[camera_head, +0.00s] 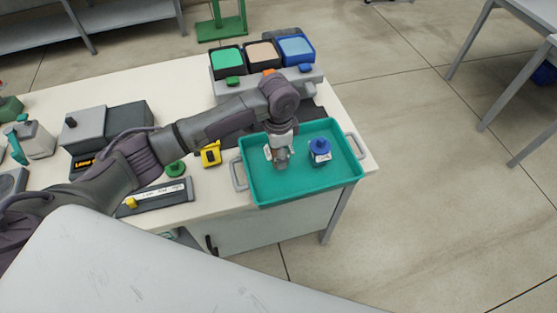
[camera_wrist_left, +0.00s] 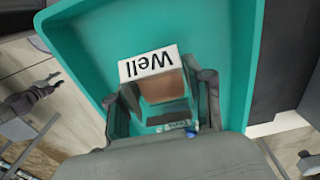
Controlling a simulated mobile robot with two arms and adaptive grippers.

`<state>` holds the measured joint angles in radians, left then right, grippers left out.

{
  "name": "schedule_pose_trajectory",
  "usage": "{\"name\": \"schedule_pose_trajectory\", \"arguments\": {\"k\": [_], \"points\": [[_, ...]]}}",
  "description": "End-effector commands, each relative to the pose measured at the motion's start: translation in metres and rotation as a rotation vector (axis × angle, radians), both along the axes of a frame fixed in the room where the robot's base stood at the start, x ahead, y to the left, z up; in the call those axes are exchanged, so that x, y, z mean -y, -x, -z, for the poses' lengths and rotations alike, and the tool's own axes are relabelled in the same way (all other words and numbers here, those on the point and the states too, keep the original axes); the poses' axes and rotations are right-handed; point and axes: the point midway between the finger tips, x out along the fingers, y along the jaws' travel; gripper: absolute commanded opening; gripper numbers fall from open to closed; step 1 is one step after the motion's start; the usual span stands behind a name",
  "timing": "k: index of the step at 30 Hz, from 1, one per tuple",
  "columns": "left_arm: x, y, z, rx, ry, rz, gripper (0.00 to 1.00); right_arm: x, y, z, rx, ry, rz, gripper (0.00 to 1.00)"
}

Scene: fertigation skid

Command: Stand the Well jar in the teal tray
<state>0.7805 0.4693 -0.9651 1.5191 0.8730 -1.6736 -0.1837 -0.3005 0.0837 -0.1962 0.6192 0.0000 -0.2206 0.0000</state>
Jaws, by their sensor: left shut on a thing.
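The teal tray (camera_head: 300,188) lies on the bench's right end. My left gripper (camera_head: 280,160) points down inside its left half, shut on the Well jar. In the left wrist view the Well jar (camera_wrist_left: 163,88) sits between the two fingers (camera_wrist_left: 168,100), with its white "Well" label (camera_wrist_left: 150,65) facing the camera and a brownish body. In the head view the gripper mostly hides the jar. I cannot tell whether its base touches the tray floor. A dark jointed part (camera_wrist_left: 35,95), possibly my right gripper, shows small at the left of the wrist view.
A blue-capped jar (camera_head: 320,151) stands in the tray's right half. Behind the tray is a grey stand with green, beige and blue bins (camera_head: 262,55). A yellow item (camera_head: 211,154) and a labelled dark block (camera_head: 160,196) lie left. The tray's front floor is clear.

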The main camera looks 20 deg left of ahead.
Motion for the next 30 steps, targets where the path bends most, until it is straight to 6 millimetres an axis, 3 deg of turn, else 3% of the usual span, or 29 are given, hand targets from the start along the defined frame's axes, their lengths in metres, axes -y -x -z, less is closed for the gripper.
{"name": "schedule_pose_trajectory", "arguments": {"k": [9,21,22,26,30], "points": [[-0.001,0.000,0.038,-0.001,-0.001,0.000,0.13,-0.001,-0.001,-0.006,0.002,-0.001,-0.001,0.40],[0.000,0.000,0.043,0.000,0.000,0.000,0.13,-0.006,-0.001,-0.005,0.002,-0.007,-0.004,0.40],[-0.001,0.000,0.043,0.001,-0.001,0.000,0.54,-0.006,-0.001,-0.005,0.002,-0.007,-0.003,0.40],[-0.001,0.000,0.043,0.001,-0.001,0.000,0.76,-0.008,-0.001,-0.005,0.002,-0.009,-0.003,0.40],[-0.001,0.000,0.043,0.001,-0.001,0.000,0.76,-0.008,-0.001,-0.005,0.002,-0.009,-0.003,0.40]]}}
